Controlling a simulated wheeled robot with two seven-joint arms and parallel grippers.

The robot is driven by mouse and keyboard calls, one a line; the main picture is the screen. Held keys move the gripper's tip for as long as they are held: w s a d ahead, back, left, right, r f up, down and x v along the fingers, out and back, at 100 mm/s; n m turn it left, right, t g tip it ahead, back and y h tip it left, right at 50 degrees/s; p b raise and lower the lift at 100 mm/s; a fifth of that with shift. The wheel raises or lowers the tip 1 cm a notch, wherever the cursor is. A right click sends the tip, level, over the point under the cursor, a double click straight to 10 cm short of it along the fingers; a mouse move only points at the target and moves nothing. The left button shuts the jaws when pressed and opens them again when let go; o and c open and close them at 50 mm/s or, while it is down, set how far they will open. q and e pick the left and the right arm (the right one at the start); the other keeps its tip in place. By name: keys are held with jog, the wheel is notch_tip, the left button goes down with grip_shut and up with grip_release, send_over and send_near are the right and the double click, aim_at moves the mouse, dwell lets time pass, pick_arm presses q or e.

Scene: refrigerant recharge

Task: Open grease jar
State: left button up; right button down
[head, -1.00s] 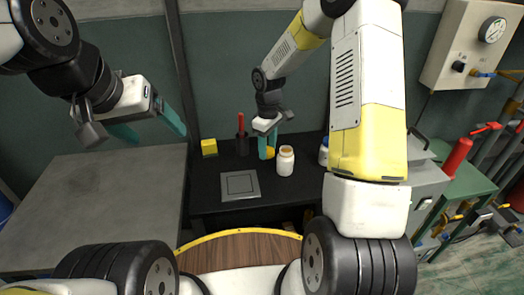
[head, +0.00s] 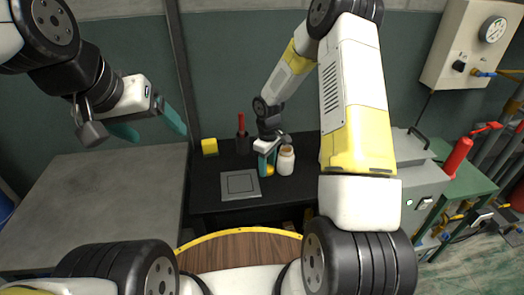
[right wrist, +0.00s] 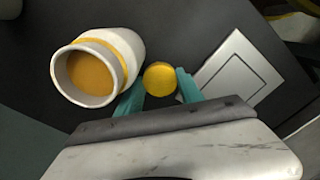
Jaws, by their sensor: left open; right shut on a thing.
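The white grease jar (head: 286,160) stands upright on the black table, its mouth open. The right wrist view shows orange-yellow grease inside the jar (right wrist: 92,73). My right gripper (head: 268,169) is just left of the jar, shut on the round yellow lid (right wrist: 160,78). The lid also shows low between the teal fingers in the head view (head: 270,170). The lid is off the jar and beside it; I cannot tell whether it touches the table. My left gripper (head: 149,122) is open and empty, raised over the grey table at left.
A square grey plate (head: 240,184) lies on the black table left of the lid. A yellow block (head: 209,146) and a dark holder with a red-handled tool (head: 242,143) stand behind. A grey case (head: 410,170) is at right. The table's front left is clear.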

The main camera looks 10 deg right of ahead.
jog(key=c, duration=1)
grip_release()
jog(key=shift+c, duration=0.2)
jog(key=shift+r, duration=0.1)
notch_tip(320, 180, up, 12)
jog(key=s+d+r+m+t, duration=0.1)
jog(key=s+r+m, duration=0.1)
jog(key=s+r, duration=0.45)
jog(key=s+d+r+m+t, duration=0.2)
jog(key=s+r, duration=0.2)
jog(key=r, duration=0.5)
jog(key=s+r+m+t+y, duration=0.1)
jog(key=s+r+m, duration=0.1)
jog(key=s, duration=0.5)
jog(key=s+r+m+t+y, duration=0.1)
jog(key=s+r+m+t, duration=0.1)
jog(key=s, duration=0.5)
notch_tip(320, 180, up, 2)
jog(key=shift+s+r+m, duration=0.15)
jog(key=shift+r+m, duration=0.1)
jog(key=shift+m, duration=0.35)
